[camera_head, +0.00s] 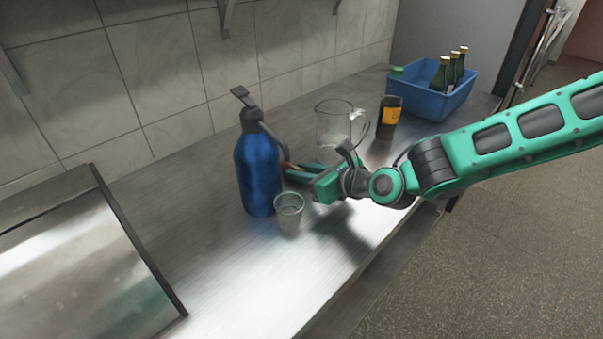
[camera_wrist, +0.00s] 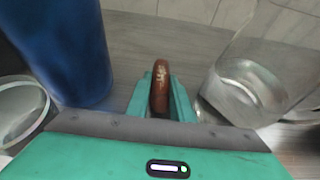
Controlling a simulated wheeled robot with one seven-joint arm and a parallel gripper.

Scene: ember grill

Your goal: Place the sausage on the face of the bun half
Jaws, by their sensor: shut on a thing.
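A brown sausage (camera_wrist: 160,88) is held between the green fingers of my gripper (camera_wrist: 160,103) in the wrist view. The sausage points away from the gripper, with its far end free. In the head view, my gripper (camera_head: 290,172) is behind the clear cup and beside the blue bottle, above the counter. I do not see a bun half in either view.
A blue pump bottle (camera_head: 258,170) and clear cup (camera_head: 289,210) stand close by on the left. A glass pitcher (camera_head: 335,128) and dark bottle (camera_head: 390,117) stand behind. A blue bin (camera_head: 430,102) holds green bottles. A metal box (camera_head: 80,265) is at left; the counter front (camera_head: 235,285) is clear.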

